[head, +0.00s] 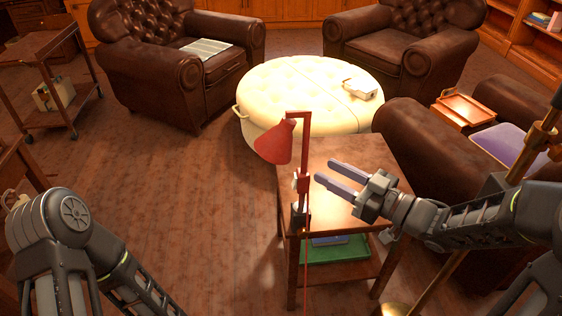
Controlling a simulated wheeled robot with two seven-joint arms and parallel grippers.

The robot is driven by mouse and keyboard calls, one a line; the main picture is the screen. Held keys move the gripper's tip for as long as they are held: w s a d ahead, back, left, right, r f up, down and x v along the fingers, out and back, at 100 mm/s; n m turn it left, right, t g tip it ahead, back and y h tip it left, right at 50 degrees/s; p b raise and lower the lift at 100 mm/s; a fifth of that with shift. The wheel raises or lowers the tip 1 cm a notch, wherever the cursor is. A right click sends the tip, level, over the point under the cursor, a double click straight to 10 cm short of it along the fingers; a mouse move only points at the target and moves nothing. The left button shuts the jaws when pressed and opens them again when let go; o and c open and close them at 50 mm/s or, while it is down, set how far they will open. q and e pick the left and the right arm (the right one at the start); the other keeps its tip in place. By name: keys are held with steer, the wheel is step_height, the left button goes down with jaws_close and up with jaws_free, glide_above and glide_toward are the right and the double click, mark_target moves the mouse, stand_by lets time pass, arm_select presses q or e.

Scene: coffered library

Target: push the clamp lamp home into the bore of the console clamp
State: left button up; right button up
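The red clamp lamp (305,150), with a cone shade (275,143) hanging to the left, stands upright at the front left corner of a small wooden console (352,155). The dark console clamp (300,216) is at that corner under the lamp's post. The bore is too small to see, and I cannot tell how deep the post sits. My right gripper (326,171) is open and empty, its two fingers pointing left toward the post with a visible gap to it in the picture. My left arm shows at the lower left, but its gripper is out of view.
The console's lower shelf holds a green tray (335,251) with a blue item. A cream round ottoman (300,85) stands behind, with leather armchairs (185,65) around it. A brass pole (520,160) rises at the right. The wooden floor at left centre is clear.

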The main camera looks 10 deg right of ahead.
mark_target(307, 160)
stand_by(0.3)
steer(key=shift+x, duration=1.3)
steer(key=shift+b+x, duration=0.3)
steer(key=shift+x, duration=2.3)
steer(key=shift+w, duration=0.1)
steer(key=shift+d, duration=0.1)
jaws_close()
